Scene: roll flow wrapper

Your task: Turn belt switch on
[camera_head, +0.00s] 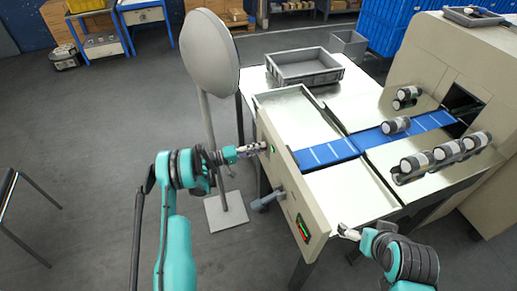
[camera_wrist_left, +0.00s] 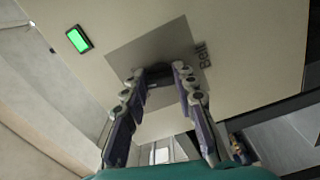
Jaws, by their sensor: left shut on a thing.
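The belt switch (camera_wrist_left: 158,74) is a dark knob on a grey plate of the beige panel, beside the printed word "Belt" (camera_wrist_left: 202,55). My left gripper (camera_wrist_left: 157,71) has its two fingertips closed on the knob from both sides. In the head view my left gripper (camera_head: 263,147) reaches the panel (camera_head: 283,175) from the left and hides the switch. My right gripper (camera_head: 345,233) is near the panel's right end, too small to judge.
The blue belt (camera_head: 330,153) runs between metal tables into the machine opening (camera_head: 462,103). Several dark and white rolls (camera_head: 447,152) lie on the right table. A grey crate (camera_head: 304,67) stands behind. A grey handle (camera_head: 268,200) sticks out of the panel below my left gripper.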

